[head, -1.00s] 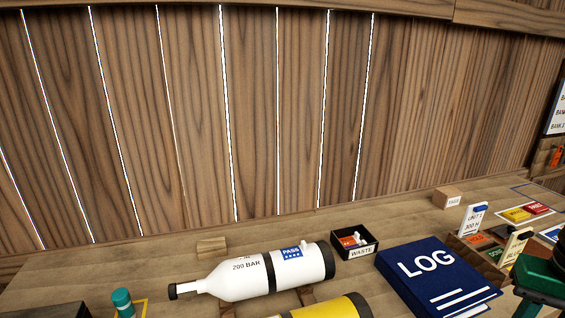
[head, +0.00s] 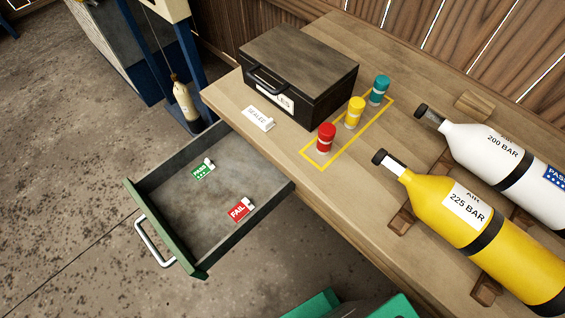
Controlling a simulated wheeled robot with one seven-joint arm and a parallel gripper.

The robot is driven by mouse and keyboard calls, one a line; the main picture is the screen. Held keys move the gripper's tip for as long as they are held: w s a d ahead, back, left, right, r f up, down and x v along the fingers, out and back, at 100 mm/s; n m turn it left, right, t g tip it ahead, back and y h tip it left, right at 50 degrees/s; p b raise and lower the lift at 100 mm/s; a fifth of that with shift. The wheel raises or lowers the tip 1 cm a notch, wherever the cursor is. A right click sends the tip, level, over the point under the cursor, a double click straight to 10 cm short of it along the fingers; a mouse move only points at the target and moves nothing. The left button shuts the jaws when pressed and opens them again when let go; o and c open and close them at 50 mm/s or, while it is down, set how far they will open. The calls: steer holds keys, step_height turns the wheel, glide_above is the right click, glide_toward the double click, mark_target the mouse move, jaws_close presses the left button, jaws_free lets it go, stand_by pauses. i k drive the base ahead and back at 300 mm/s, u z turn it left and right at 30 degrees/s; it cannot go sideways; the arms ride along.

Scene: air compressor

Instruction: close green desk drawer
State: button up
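The green-fronted desk drawer (head: 158,230) is pulled well out from the left end of the wooden desk. Its silver bar handle (head: 153,243) is on the outer side of the green front. Inside lie a green PASS tag (head: 203,170) and a red FAIL tag (head: 240,211). My gripper is not in view. Green parts at the bottom edge look like part of my own body.
On the desk (head: 400,250) stand a dark box (head: 298,75), a SEALED card (head: 259,118), red (head: 326,138), yellow (head: 355,112) and teal (head: 379,90) capped pots, and yellow (head: 480,235) and white (head: 510,160) cylinders. Bare floor (head: 80,270) lies left of the drawer.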

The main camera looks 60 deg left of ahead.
mark_target(190, 214)
steer(key=u, duration=3.2)
